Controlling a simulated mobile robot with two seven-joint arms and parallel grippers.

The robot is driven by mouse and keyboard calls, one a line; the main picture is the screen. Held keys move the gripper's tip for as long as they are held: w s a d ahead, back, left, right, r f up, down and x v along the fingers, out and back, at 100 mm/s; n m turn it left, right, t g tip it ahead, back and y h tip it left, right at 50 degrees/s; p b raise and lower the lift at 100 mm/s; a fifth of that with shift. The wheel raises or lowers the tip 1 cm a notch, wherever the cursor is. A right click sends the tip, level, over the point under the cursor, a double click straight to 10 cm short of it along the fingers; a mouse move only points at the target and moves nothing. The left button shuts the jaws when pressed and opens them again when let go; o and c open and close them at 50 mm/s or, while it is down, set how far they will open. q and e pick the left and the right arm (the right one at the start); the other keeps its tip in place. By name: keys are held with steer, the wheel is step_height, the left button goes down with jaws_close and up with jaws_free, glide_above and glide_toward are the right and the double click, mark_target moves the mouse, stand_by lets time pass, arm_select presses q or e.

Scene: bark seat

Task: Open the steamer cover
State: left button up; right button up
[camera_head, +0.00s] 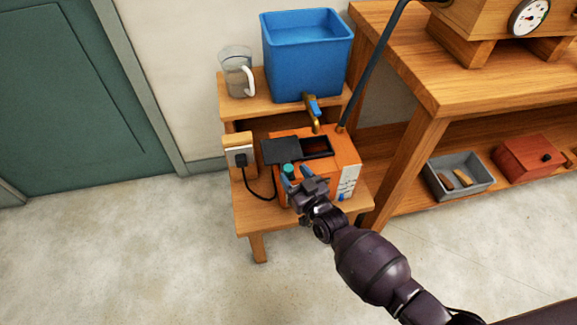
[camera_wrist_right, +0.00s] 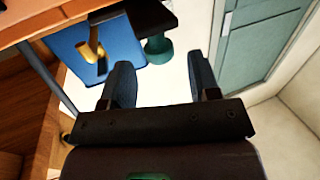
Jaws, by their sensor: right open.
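The orange steamer (camera_head: 331,172) sits on the small wooden stand. Its black cover (camera_head: 282,150) lies to the left of a dark opening (camera_head: 317,147) in the top, reaching past the left edge; the opening is uncovered. A green knob (camera_head: 288,169) shows at the cover's near side. The wrist view shows the cover (camera_wrist_right: 150,15) and the knob (camera_wrist_right: 158,48) beyond my fingertips, roughly between them. My right gripper (camera_head: 296,175) is open and empty at the steamer's front left; its fingers also show in the wrist view (camera_wrist_right: 162,75). Whether it touches the knob is unclear. My left gripper is out of view.
A blue water tank (camera_head: 305,60) with a brass tap (camera_head: 315,118) stands above and behind the steamer, beside a clear jug (camera_head: 235,75). A socket (camera_head: 239,156) with a black cable is at left. A wooden bench (camera_head: 455,90) stands right. The floor in front is clear.

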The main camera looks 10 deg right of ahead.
steer(key=v, duration=0.5)
steer(key=shift+s+d+p, duration=0.1)
steer(key=shift+s+p, duration=0.2)
steer(key=shift+p, duration=0.1)
